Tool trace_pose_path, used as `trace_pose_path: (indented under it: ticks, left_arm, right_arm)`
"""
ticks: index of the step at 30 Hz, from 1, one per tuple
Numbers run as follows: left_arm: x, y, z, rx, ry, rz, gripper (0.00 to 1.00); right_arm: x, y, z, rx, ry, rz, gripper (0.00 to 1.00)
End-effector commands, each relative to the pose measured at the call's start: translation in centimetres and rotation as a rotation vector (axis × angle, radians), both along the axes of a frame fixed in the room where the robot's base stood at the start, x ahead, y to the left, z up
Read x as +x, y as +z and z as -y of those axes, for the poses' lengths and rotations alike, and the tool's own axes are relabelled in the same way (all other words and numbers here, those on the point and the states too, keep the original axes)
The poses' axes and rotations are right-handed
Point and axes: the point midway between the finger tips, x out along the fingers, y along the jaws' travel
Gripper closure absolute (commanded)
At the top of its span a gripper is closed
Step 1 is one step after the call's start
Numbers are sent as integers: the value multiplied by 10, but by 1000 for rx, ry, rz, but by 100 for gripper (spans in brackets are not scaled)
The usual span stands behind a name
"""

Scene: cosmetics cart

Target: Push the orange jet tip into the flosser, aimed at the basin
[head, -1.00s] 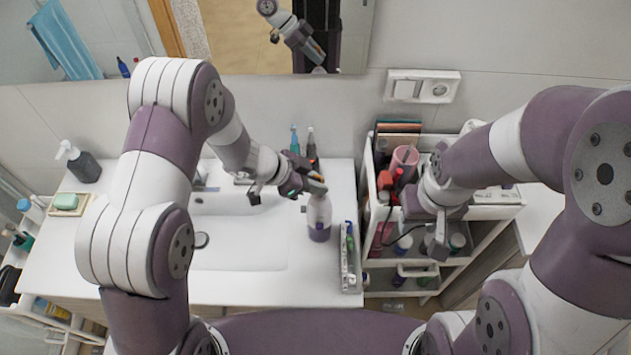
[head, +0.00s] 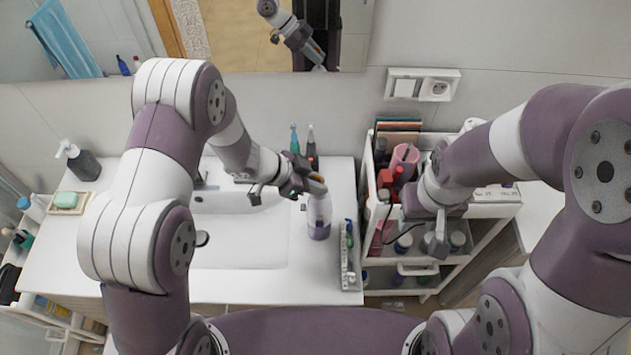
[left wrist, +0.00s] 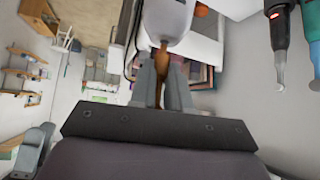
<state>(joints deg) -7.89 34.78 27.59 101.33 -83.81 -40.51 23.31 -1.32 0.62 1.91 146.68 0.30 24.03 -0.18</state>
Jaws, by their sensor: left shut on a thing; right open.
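The flosser (head: 319,218), white with a purple base, stands upright on the counter to the right of the basin (head: 240,240). My left gripper (head: 314,185) is at the flosser's top and partly hides it. It is shut on the orange jet tip (left wrist: 161,62), seen between its fingers in the left wrist view. There the tip's far end is against or just in front of a white body (left wrist: 168,18), which looks like the flosser. I cannot tell whether the tip is seated. My right gripper (head: 440,245) is open and empty in front of the cart.
A teal brush (head: 294,140) and a dark brush (head: 312,148) stand behind the flosser. A narrow tray (head: 350,270) lies in front of it to the right. The cart (head: 480,213) of cosmetics is at the right. A soap dish (head: 68,204) is far left.

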Motion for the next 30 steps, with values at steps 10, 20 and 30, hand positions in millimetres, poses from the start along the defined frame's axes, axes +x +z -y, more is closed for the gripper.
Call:
trace_pose_path:
  ticks: [10, 20, 30]
  left_arm:
    - [0, -10, 0, 0, 0, 0, 100]
    - [0, -17, 0, 0, 0, -1, 77]
    - [0, -16, 0, 0, 1, -1, 54]
  right_arm:
    - [0, -7, 0, 0, 0, 0, 57]
    - [0, -11, 0, 0, 0, 0, 57]
    - [0, -10, 0, 0, 0, 0, 57]
